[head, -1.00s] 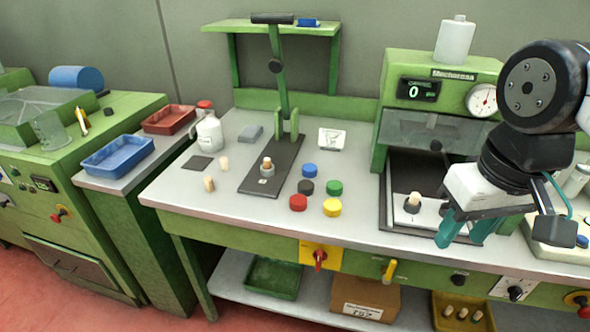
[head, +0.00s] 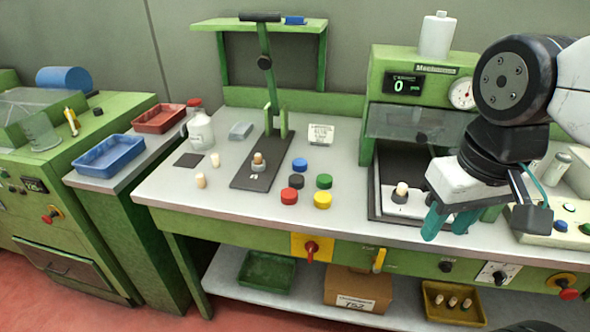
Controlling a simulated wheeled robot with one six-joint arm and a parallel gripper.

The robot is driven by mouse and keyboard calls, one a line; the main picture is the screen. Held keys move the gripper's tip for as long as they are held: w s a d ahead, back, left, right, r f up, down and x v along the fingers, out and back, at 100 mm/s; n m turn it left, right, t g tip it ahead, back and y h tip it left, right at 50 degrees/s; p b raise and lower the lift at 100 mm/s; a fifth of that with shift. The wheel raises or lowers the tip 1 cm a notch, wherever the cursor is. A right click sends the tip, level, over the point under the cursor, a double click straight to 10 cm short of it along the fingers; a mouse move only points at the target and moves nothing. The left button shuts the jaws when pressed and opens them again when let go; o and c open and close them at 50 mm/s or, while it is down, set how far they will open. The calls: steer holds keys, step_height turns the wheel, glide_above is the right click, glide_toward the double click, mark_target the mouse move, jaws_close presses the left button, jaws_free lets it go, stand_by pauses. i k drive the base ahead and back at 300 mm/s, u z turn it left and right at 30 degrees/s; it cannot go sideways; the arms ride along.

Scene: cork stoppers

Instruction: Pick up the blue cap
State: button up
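The blue cap (head: 300,164) lies flat on the grey bench top, at the back of a small group of coloured caps. A black cap (head: 296,182) is just in front of it, with a green cap (head: 324,181) to its right. A red cap (head: 289,195) and a yellow cap (head: 322,200) are nearer the front edge. My gripper (head: 448,228) is over the right part of the bench, well to the right of the caps. Its two teal fingers point down and stand apart, with nothing seen between them.
A lever press (head: 262,170) on a dark base stands left of the caps, with a cork in its holder. Bench between caps and machine is clear.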

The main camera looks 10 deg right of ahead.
mark_target(299, 165)
steer(key=k, duration=1.2)
steer(key=u, duration=0.5)
steer(key=i, duration=0.5)
steer(key=u, duration=0.5)
steer(key=i, duration=0.8)
steer(key=z, duration=0.65)
steer(key=i, duration=0.9)
steer(key=z, duration=0.7)
